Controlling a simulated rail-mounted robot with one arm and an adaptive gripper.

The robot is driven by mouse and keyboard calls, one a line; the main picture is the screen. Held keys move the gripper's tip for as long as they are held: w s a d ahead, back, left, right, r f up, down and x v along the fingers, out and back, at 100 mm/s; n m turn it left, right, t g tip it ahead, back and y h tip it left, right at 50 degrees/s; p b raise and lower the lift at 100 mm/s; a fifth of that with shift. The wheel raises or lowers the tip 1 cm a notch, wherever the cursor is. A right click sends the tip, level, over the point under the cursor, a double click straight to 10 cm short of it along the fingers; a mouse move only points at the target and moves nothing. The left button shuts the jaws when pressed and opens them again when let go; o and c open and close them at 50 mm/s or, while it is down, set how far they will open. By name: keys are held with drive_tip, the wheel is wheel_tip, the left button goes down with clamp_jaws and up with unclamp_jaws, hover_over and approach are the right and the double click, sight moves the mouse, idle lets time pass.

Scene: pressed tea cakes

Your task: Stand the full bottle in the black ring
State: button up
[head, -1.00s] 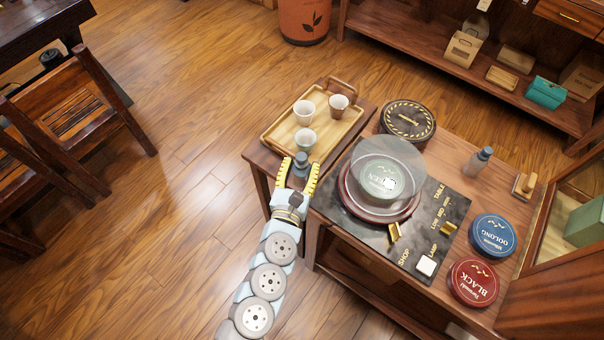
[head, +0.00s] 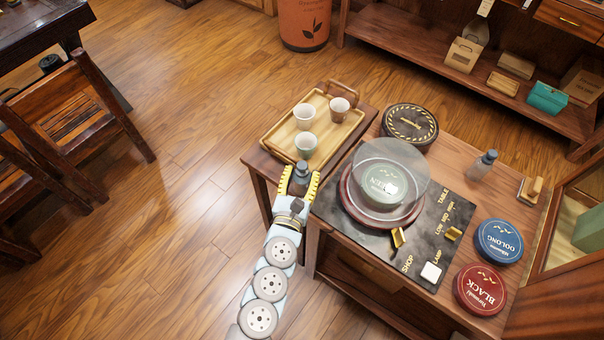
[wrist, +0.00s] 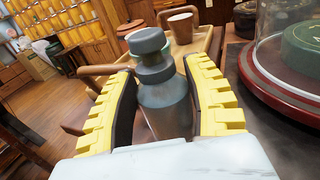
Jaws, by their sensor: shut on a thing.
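A bottle with a dark grey cap (head: 302,169) stands between the yellow-padded fingers of my gripper (head: 300,182), at the near edge of the small side table. In the wrist view the bottle (wrist: 165,105) is upright or slightly tilted, with a grey body, and my gripper (wrist: 165,108) is shut on it. Its base is hidden, so I cannot tell whether it touches the table. A second grey-capped bottle (head: 482,165) stands on the wooden counter at the right; it looks pale and clear. I cannot make out how full either bottle is, or a black ring.
A wooden tray (head: 268,139) with three cups lies just beyond my gripper. A glass dome (head: 408,160) covers a green tin on a black slab (head: 437,211) with brass levers. Blue (head: 499,241) and red tins (head: 480,289) stand at the right.

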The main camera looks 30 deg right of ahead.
sight(299, 182)
drive_tip(key=shift+f, duration=0.15)
drive_tip(key=o, duration=1.2)
drive_tip(key=shift+r, duration=0.25)
drive_tip(key=shift+v, duration=2.35)
drive_tip(key=v, duration=0.7)
drive_tip(key=shift+s+a+f, duration=0.1)
